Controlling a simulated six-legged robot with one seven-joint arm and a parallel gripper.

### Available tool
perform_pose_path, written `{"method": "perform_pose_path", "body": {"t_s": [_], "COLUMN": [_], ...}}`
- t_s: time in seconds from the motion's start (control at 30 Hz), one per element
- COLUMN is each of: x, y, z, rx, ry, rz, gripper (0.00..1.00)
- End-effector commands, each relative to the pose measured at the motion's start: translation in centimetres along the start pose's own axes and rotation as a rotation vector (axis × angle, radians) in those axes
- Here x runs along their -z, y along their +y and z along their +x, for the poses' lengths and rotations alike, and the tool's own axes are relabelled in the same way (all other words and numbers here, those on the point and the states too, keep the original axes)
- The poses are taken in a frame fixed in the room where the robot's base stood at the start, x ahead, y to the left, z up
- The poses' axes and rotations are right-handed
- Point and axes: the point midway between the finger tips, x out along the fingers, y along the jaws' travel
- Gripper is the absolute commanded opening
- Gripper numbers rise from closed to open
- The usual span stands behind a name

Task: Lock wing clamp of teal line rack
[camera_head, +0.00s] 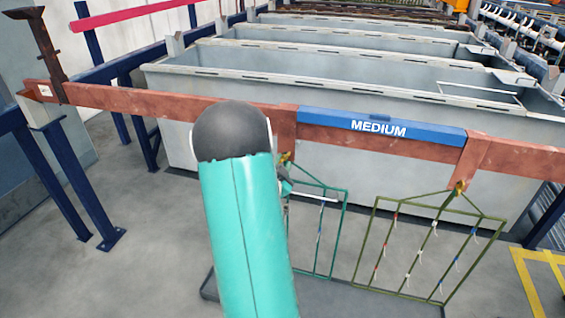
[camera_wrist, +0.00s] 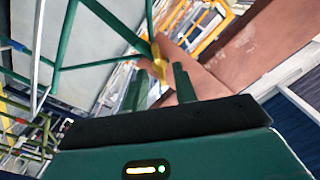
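The teal rack (camera_head: 345,225) hangs from the copper bar (camera_head: 385,143), partly hidden behind my arm in the head view. Its brass wing clamp (camera_head: 285,157) sits at the lower end of a copper hanger, at the top of the rack. In the wrist view the yellow wing clamp (camera_wrist: 158,62) lies just beyond my fingertips, near the gap between them, against the copper hanger (camera_wrist: 180,50). The teal rack frame (camera_wrist: 100,12) runs up and left from it. Contact with the clamp cannot be told.
An olive rack (camera_head: 372,240) with small hanging parts hangs to the right from its own brass clamp (camera_head: 460,188). A blue "MEDIUM" label (camera_head: 330,118) is on the bar. Grey tanks (camera_head: 330,75) stand behind. Blue posts (camera_head: 60,170) stand left; grey floor is open there.

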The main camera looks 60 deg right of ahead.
Motion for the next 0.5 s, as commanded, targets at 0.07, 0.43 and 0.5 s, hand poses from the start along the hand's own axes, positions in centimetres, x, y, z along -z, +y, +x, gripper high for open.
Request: {"method": "perform_pose_path", "body": {"t_s": [0.07, 0.43, 0.5], "x": [-0.03, -0.1, -0.1], "y": [0.0, -0.14, -0.14], "z": [0.76, 1.25, 1.24], "rx": [-0.001, 0.0, 0.0], "ry": [0.0, -0.001, -0.001], "rz": [0.0, 0.001, 0.001], "gripper": [0.28, 0.22, 0.09]}}
